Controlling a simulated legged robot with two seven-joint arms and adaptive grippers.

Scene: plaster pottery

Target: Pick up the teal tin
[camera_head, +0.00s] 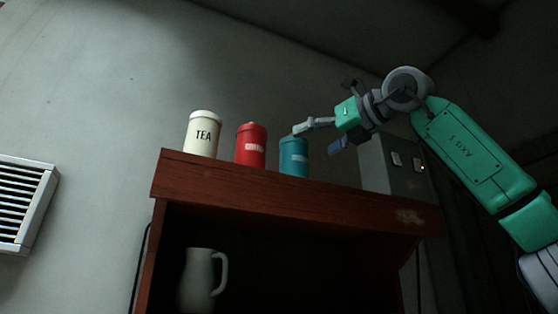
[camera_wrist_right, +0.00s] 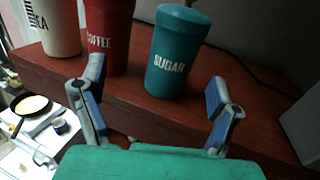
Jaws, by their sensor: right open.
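The teal tin (camera_head: 293,157) stands upright on top of a red-brown wooden cabinet, the rightmost of three tins. In the right wrist view the teal tin (camera_wrist_right: 177,52) reads SUGAR and stands beyond and between the spread fingers. My right gripper (camera_head: 322,136) is open and empty, just right of the tin's upper part in the head view. In its wrist view the right gripper (camera_wrist_right: 158,108) has one finger at each side, with the tin apart from the finger pads as far as I can see. My left gripper is not in view.
A red COFFEE tin (camera_head: 250,146) and a cream TEA tin (camera_head: 203,134) stand left of the teal one on the wooden cabinet (camera_head: 300,198). A grey switch box (camera_head: 385,165) stands to the right. A pale jug (camera_head: 197,280) sits inside the cabinet.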

